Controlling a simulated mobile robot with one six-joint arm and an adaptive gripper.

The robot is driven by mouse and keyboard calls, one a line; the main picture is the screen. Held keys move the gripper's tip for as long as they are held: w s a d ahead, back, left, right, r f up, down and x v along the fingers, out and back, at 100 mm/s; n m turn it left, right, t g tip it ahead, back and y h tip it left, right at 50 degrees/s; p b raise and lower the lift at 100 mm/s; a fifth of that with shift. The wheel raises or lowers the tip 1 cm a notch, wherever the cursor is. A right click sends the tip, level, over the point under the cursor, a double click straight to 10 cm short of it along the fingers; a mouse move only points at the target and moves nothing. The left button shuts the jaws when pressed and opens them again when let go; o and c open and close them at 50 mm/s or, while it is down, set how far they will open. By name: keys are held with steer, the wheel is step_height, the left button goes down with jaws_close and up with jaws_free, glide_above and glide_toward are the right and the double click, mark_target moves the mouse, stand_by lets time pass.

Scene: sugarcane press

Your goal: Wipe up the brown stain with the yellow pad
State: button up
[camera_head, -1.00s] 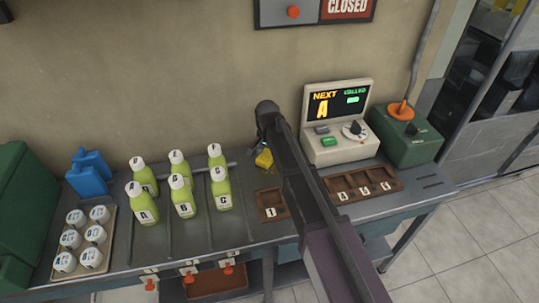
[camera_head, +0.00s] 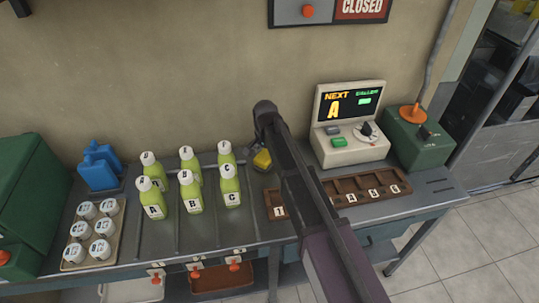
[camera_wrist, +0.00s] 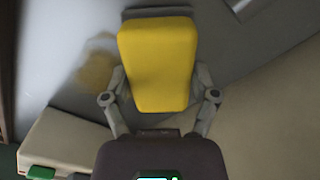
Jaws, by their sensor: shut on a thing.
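The yellow pad (camera_wrist: 157,65) is held between the two fingers of my gripper (camera_wrist: 160,97) in the wrist view. It also shows in the head view (camera_head: 262,160), low over the back of the metal counter, left of the console. My gripper (camera_head: 263,148) is partly hidden behind my own arm there. The brown stain (camera_wrist: 95,68) is a tan patch on the grey surface in the wrist view, just left of the pad and partly covered by it. In the head view my arm hides the stain. I cannot tell whether the pad touches the counter.
Green juice bottles (camera_head: 187,190) stand in lanes left of the pad. The white console (camera_head: 348,125) and green box (camera_head: 417,143) stand to the right. A brown slotted tray (camera_head: 365,189) lies in front of the console. The wall is close behind.

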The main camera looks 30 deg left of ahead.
steer(key=shift+f, duration=0.15)
steer(key=shift+d, duration=0.1)
stand_by(0.6)
steer(key=shift+w+d, duration=1.3)
steer(key=shift+d, duration=0.1)
steer(key=shift+d, duration=0.1)
steer(key=shift+w+d, duration=1.25)
steer(key=shift+d, duration=0.25)
steer(key=shift+w, duration=0.1)
steer(key=shift+w+d, duration=1.2)
steer(key=shift+d, duration=0.3)
